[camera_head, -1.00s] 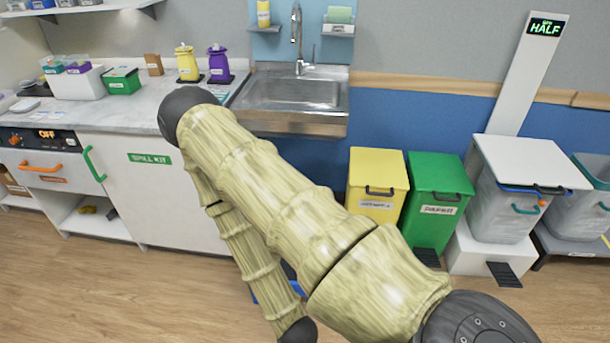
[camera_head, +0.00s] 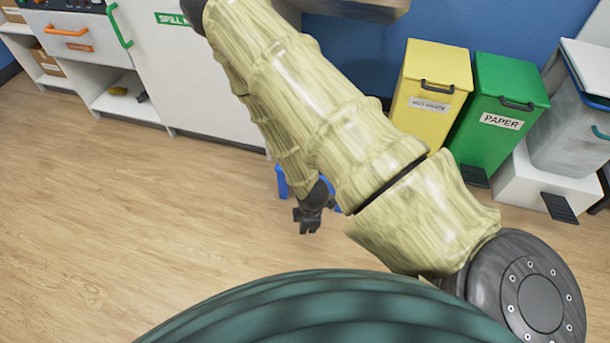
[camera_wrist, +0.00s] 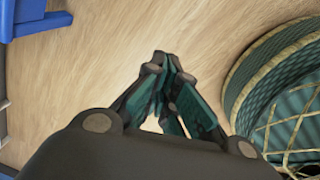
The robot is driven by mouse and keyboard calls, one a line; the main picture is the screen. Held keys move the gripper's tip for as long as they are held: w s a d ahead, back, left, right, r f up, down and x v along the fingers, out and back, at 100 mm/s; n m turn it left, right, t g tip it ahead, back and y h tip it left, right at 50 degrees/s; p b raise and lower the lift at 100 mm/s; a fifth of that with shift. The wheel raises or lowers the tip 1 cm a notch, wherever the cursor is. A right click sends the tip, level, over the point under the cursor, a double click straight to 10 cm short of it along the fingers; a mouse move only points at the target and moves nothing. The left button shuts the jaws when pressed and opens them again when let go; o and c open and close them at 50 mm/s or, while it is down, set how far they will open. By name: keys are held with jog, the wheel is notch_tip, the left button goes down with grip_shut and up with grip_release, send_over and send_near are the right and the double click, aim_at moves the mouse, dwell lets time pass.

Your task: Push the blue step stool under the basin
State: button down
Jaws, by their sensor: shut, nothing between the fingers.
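The blue step stool (camera_head: 282,182) is mostly hidden behind my arm in the head view. Only blue bits show, just beyond my gripper. A blue part of it also shows at the top left corner of the wrist view (camera_wrist: 35,20). My gripper (camera_head: 308,228) points down at the wood floor on the near side of the stool. In the wrist view its fingertips (camera_wrist: 165,62) are together with nothing between them, apart from the stool. The basin's lower front edge (camera_head: 372,10) shows at the top of the head view; the rest is out of frame.
A yellow bin (camera_head: 430,95) and a green paper bin (camera_head: 500,110) stand right of the space below the basin. A white cabinet (camera_head: 185,75) stands to its left. The wood floor (camera_head: 130,210) at left is clear.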

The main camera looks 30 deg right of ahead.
jog(key=w+d+f+n+h+b, duration=0.1)
jog(key=w+d+f+n+b, duration=0.3)
jog(key=w+f+b, duration=0.3)
jog(key=w+d+f+n+b, duration=0.5)
jog(key=w+f+b, duration=0.3)
jog(key=b, duration=0.2)
jog(key=w+d+f+n+t+h+b, duration=0.1)
jog(key=w+d+f+n+b, duration=0.3)
jog(key=w+f+b, duration=0.3)
jog(key=shift+w+d+f+h+b, duration=0.15)
jog(key=shift+w+d+h+b, duration=0.15)
jog(key=shift+w+d+b, duration=0.35)
jog(key=shift+a, duration=0.1)
jog(key=shift+w, duration=0.1)
